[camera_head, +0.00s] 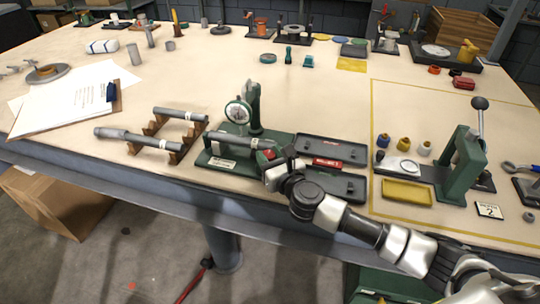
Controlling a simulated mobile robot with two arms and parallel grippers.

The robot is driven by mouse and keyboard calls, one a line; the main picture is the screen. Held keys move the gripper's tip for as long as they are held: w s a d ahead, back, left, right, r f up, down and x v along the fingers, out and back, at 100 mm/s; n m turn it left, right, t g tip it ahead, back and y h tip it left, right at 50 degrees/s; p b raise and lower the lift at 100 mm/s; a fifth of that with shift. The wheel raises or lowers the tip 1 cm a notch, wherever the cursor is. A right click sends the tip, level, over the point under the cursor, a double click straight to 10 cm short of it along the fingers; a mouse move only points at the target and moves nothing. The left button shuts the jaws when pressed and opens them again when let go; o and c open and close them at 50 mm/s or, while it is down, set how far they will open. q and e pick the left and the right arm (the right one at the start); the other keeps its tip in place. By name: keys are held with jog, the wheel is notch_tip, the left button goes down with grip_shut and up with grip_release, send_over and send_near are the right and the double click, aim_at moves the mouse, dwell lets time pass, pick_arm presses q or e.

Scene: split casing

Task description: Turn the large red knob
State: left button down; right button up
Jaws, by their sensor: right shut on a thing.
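The large red knob (269,154) shows as a small red patch at the right end of a green fixture (220,163). My right gripper (272,160) is shut on it and hides most of it. The fixture carries a round dial gauge (238,113) on a green post, and a grey cylinder (232,142) lies across it, its right end close to the knob. How far the knob is turned cannot be seen. My left gripper is not in view.
Two black trays (331,150) lie right of the fixture, with a red labelled piece between them. A wooden rack (178,146) with grey cylinders stands to the left. A green lever press (460,165) stands to the right. The table's middle is clear.

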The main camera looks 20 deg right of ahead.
jog(key=shift+a+m+h+p, duration=0.15)
jog(key=shift+m+h+p, duration=0.9)
jog(key=shift+h, duration=0.45)
jog(key=m+h, duration=0.1)
jog(key=h, duration=0.1)
jog(key=shift+m+h, duration=0.3)
jog(key=shift+m, duration=0.05)
jog(key=m+h, duration=0.2)
jog(key=h, duration=0.1)
jog(key=shift+a+f+b, duration=0.15)
jog(key=shift+b, duration=0.25)
jog(key=shift+m+g+h+b, duration=0.75)
jog(key=shift+m+g+h, duration=0.2)
jog(key=shift+h, duration=0.65)
jog(key=shift+r, duration=0.2)
jog(key=o, duration=0.7)
jog(key=shift+c, duration=0.2)
